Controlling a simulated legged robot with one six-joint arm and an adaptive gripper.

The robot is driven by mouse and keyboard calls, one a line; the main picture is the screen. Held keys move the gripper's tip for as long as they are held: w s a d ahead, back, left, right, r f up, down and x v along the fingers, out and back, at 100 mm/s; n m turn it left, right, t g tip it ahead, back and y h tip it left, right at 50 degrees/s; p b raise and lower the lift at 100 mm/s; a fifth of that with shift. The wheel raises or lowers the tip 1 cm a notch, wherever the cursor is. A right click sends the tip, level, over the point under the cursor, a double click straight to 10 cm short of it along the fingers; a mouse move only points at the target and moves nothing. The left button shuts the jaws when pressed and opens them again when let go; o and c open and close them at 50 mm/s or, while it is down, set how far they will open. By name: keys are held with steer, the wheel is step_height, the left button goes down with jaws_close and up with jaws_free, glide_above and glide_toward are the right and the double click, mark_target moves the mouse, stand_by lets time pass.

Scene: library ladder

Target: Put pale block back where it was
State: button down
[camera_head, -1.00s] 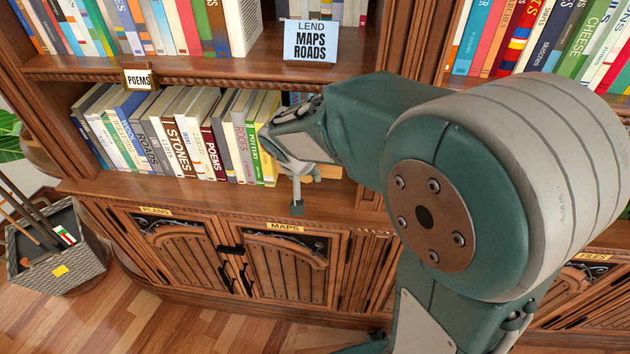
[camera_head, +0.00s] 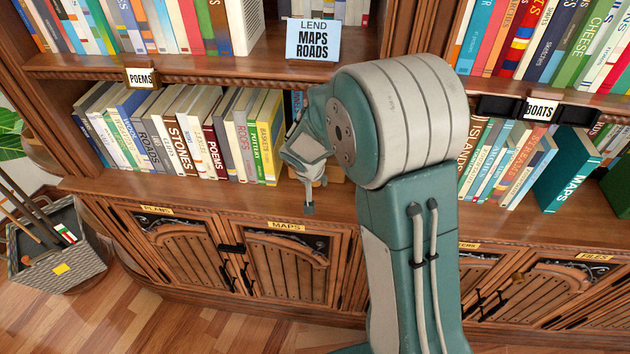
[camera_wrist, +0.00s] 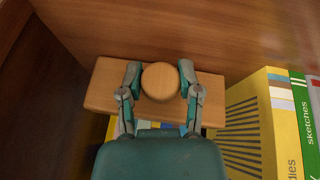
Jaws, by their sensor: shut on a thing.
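The pale block (camera_wrist: 104,88) is a light wooden slab with a round knob (camera_wrist: 161,82) in its middle, seen from above in the wrist view. My gripper (camera_wrist: 160,74) has one finger on each side of the knob and is shut on it. In the head view my gripper (camera_head: 308,206) is at the lower shelf, right of the row of books, and my arm hides most of the block. The block lies close to the yellow book (camera_wrist: 255,125) at its right; I cannot tell whether it touches the shelf.
A row of upright books (camera_head: 180,140) fills the lower shelf at the left. A POEMS label (camera_head: 141,78) and a LEND MAPS ROADS sign (camera_head: 313,40) are on the shelf above. Cabinet doors (camera_head: 285,265) are below. A basket (camera_head: 55,245) stands at the left.

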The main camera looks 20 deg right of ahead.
steer(key=shift+d+f, duration=0.15)
steer(key=shift+d, duration=0.05)
steer(key=shift+c, duration=1.4)
jaws_free()
steer(key=shift+a, duration=0.15)
steer(key=v, duration=1.1)
steer(key=s+d+r+n+y, duration=0.1)
steer(key=s+r, duration=0.4)
steer(key=s, duration=0.6)
steer(key=s+d+r+n+t+y, duration=0.1)
steer(key=s+r, duration=0.5)
steer(key=s, duration=0.6)
steer(key=shift+d+n+t+y, duration=0.3)
steer(key=shift+d+y, duration=0.1)
